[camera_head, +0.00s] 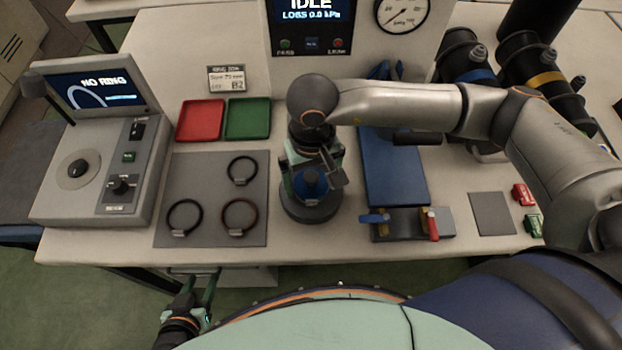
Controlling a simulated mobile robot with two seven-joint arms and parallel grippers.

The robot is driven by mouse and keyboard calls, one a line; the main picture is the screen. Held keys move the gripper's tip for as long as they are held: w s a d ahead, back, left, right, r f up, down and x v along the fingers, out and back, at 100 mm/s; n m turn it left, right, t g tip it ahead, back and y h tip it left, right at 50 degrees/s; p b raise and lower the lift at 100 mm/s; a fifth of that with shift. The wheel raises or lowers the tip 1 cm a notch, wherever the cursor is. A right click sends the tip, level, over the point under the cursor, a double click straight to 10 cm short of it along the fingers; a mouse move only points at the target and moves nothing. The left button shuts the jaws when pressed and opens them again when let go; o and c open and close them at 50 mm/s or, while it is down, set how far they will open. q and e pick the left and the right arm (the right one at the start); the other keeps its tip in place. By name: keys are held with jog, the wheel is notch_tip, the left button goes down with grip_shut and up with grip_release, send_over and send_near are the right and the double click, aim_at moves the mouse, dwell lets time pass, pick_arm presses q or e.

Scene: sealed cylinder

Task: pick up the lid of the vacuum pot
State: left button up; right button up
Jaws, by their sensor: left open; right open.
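The vacuum pot (310,212) is a dark round vessel near the middle of the table. Its lid has a blue knob (311,184) on top, and the lid's edge is partly hidden by my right gripper. My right gripper (314,176) comes down from above with its open fingers around or just over the blue knob; I cannot tell whether they touch it. My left gripper (201,281) is open and empty, low in front of the table's front edge, away from the pot.
A grey mat (210,205) with three rings lies left of the pot. Red (201,120) and green (248,119) trays sit behind it. A blue plate (394,175) and a valve block (404,224) with blue and red handles are to the right. A tester (100,165) stands far left.

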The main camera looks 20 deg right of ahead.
jog(key=c, duration=1.2)
jog(key=shift+r, duration=0.2)
jog(key=shift+c, duration=0.2)
